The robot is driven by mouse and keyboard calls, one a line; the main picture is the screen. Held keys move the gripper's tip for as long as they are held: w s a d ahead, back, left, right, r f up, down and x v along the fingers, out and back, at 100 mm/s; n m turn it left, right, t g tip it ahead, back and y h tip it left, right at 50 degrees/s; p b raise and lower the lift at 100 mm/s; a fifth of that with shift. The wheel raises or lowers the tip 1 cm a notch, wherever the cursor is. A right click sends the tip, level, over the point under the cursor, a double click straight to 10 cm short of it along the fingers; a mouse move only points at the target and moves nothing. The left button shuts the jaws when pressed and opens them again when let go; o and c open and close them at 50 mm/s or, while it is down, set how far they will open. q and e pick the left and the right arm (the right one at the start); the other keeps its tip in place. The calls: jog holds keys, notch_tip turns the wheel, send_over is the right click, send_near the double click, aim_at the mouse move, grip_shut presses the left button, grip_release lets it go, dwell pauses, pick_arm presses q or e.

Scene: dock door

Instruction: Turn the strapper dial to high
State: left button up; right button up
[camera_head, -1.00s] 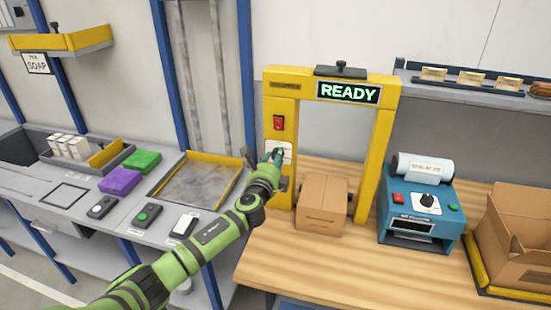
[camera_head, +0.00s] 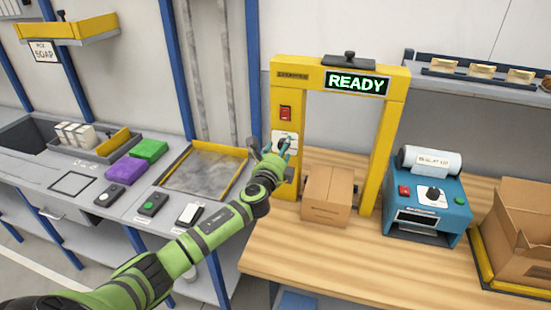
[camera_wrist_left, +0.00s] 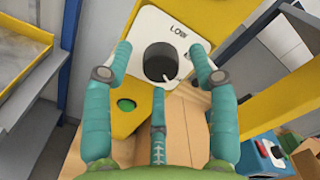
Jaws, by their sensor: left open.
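The strapper (camera_head: 395,115) is a yellow arch on the wooden bench, with a lit green READY display (camera_head: 356,83). Its dial (camera_head: 285,143) is a dark round knob on a white plate on the left post. In the left wrist view the black dial (camera_wrist_left: 158,62) has a white pointer toward the lower right, and LOW is printed above it; the other label is partly hidden. My left gripper (camera_head: 274,149) is open at the dial, its teal fingers on either side and one below. I cannot tell whether they touch it. My right gripper is not in view.
A red switch (camera_head: 286,113) sits above the dial. A closed cardboard box (camera_head: 327,195) stands under the arch. A blue machine with its own knob (camera_head: 428,210) and an open carton (camera_head: 519,240) stand to the right. The bench front is clear.

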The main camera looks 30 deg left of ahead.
pick_arm(q)
jog(key=v, duration=1.1)
jog(key=shift+s, duration=0.35)
